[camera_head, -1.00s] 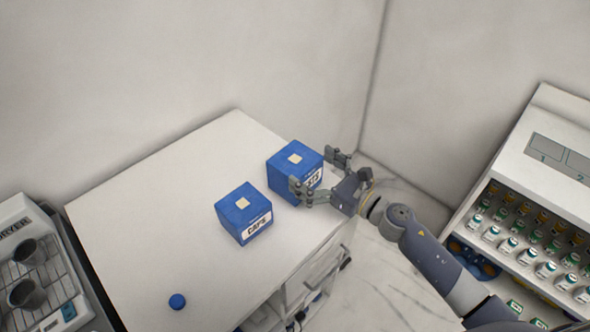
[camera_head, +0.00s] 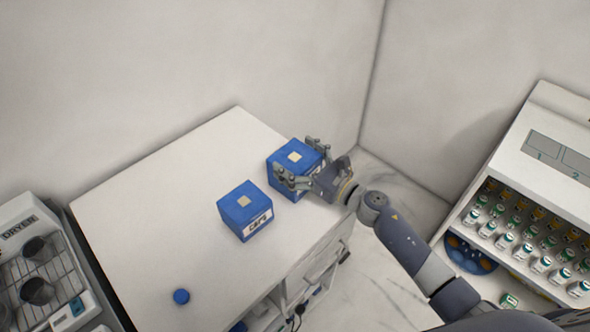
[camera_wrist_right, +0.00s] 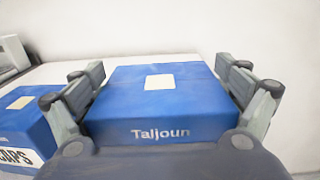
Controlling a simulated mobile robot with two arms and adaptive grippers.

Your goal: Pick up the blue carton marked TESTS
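A blue carton (camera_head: 293,155) with a pale square on top stands near the back right corner of the white counter. Its front label is hidden behind my right gripper (camera_head: 297,160), so I cannot read TESTS on it. In the right wrist view the same carton (camera_wrist_right: 160,105) shows the word Taljoun and sits between the two fingers. The right gripper (camera_wrist_right: 158,67) is open, one finger along each side of the carton; I cannot tell whether they touch it. My left gripper is not in view.
A second blue carton marked CAPS (camera_head: 243,208) stands close by, front left of the first. A small blue cap (camera_head: 181,296) lies on the white counter (camera_head: 150,215). A dryer rack (camera_head: 35,265) is at left, a vial cabinet (camera_head: 535,190) at right.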

